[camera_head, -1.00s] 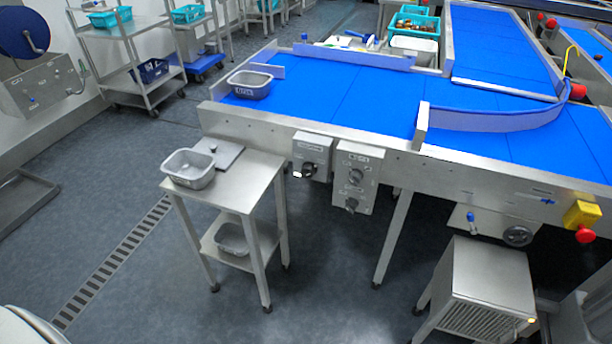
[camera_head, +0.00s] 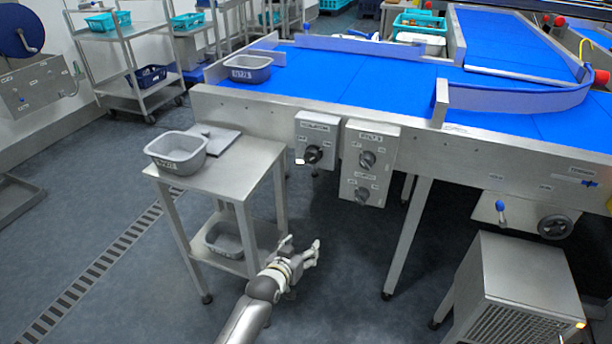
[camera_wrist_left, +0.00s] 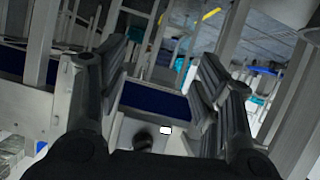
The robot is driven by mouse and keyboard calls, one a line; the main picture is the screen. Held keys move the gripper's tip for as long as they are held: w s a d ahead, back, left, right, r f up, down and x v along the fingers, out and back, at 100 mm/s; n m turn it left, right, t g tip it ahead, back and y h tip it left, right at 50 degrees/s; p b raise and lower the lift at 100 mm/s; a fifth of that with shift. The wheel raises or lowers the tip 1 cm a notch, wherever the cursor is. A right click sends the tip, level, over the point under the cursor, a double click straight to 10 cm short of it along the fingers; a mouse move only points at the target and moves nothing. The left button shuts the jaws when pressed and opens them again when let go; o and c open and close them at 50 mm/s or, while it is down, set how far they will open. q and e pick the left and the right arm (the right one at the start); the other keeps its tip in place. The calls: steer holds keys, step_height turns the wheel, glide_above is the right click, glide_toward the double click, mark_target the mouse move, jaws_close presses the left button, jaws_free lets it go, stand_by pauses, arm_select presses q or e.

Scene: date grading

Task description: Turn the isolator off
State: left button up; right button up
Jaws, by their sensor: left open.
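The isolator (camera_head: 316,129) is a grey box on the front of the blue conveyor, with a black rotary knob (camera_head: 313,154) and a small white tag beside it. The knob's exact setting is too small to read. My left gripper (camera_head: 303,250) is open and empty, below and in front of the isolator, apart from it. In the left wrist view, the open fingers (camera_wrist_left: 160,92) frame a pale panel with a dark knob (camera_wrist_left: 146,138) and a white tag, which looks like the isolator. My right gripper is not in view.
A grey box with two knobs (camera_head: 369,182) hangs just right of the isolator. A steel stand (camera_head: 225,165) with a grey tub (camera_head: 176,152) is close on the left. A conveyor leg (camera_head: 408,240) and a vented steel cabinet (camera_head: 520,270) stand to the right.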

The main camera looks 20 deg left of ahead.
arm_select(q)
steer(key=w+a+r+t+b, duration=0.1)
steer(key=w+r+t+b, duration=0.2)
steer(key=r, duration=0.5)
steer(key=n+t+b, duration=0.1)
steer(key=t+b, duration=0.1)
steer(key=b, duration=0.1)
glide_toward(310, 161)
steer(key=shift+y, duration=0.3)
steer(key=w+b, duration=0.1)
steer(key=w, duration=0.7)
steer(key=shift+w+d+b, duration=0.2)
steer(key=shift+w+b, duration=0.05)
steer(key=shift+b, duration=0.1)
steer(key=shift+w, duration=0.65)
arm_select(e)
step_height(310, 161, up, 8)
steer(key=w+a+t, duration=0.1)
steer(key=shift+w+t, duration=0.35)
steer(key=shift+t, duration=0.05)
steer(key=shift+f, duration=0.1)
